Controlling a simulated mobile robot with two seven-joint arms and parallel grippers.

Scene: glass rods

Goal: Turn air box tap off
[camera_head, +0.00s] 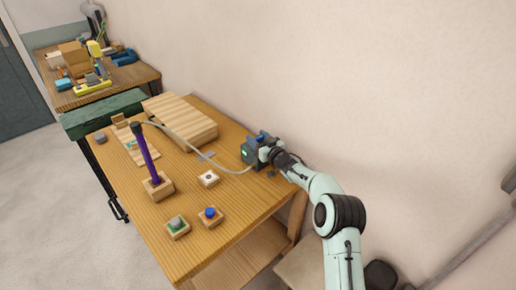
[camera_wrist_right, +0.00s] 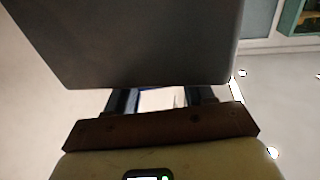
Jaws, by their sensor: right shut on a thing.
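The air box (camera_head: 249,153) is a small dark grey box with a green light, at the right edge of the wooden table near the wall. A blue part, which looks like its tap (camera_head: 260,138), shows on top. My right gripper (camera_head: 267,152) is at the wall side of the box, shut on the tap; its grip is mostly hidden. In the right wrist view a large grey face of the box (camera_wrist_right: 140,45) covers the fingertips of my gripper (camera_wrist_right: 157,98), with only a thin blue sliver between them. My left gripper is not in view.
A pale hose (camera_head: 222,167) runs from the box across the table (camera_head: 232,205). A purple rod (camera_head: 146,153) stands upright in a wooden block. Small blocks with a green (camera_head: 177,224) and a blue button (camera_head: 210,215) sit in front.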

